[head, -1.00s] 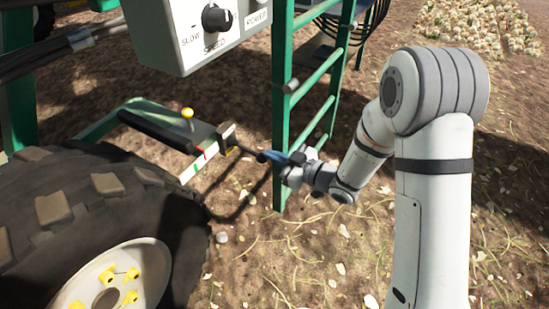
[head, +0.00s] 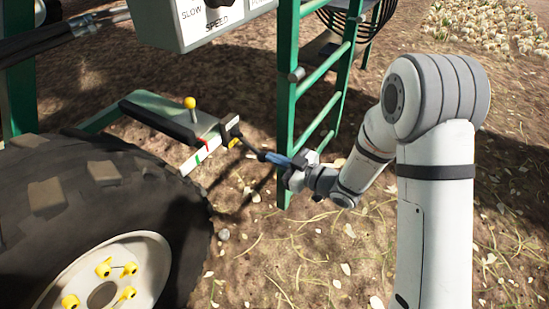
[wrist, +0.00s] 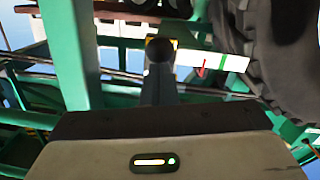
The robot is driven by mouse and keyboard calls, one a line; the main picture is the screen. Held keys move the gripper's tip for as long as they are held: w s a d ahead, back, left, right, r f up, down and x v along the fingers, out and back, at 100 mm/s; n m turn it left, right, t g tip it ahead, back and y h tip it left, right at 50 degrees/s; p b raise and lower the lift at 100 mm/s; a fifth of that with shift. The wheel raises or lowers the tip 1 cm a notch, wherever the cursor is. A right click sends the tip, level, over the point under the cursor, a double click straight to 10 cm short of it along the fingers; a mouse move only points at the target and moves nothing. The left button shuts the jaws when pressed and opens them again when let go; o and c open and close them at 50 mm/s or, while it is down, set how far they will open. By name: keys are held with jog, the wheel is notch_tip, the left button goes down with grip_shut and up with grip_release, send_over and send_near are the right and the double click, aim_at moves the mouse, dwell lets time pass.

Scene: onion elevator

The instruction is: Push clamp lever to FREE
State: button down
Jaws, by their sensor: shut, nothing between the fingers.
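The likely clamp lever is a dark rod with a round black knob (head: 262,156), reaching out from a black and yellow mount (head: 233,134) at the end of a pale plate (head: 188,165). The plate has red and green marks; I can read no FREE label. My gripper (head: 272,158) is shut and empty, with its tips at or very near the knob. In the wrist view the black knob (wrist: 160,48) is straight ahead of my shut fingers (wrist: 160,72). I cannot tell whether they touch. The marked plate (wrist: 210,62) shows to its right.
A green ladder post (head: 287,100) stands close beside my gripper. A large tyre (head: 90,200) is at the lower left. A yellow ball lever (head: 190,103) and a black bar (head: 158,122) are on the green frame. A control box (head: 215,20) hangs above.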

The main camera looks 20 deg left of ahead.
jog(key=shift+s+a+f, duration=0.1)
jog(key=shift+s+f, duration=0.2)
jog(key=shift+f, duration=0.25)
jog(key=f+p+v, duration=0.1)
jog(key=p+v, duration=0.2)
jog(key=v, duration=0.8)
jog(key=shift+d+p, duration=0.35)
jog(key=shift+r, duration=0.1)
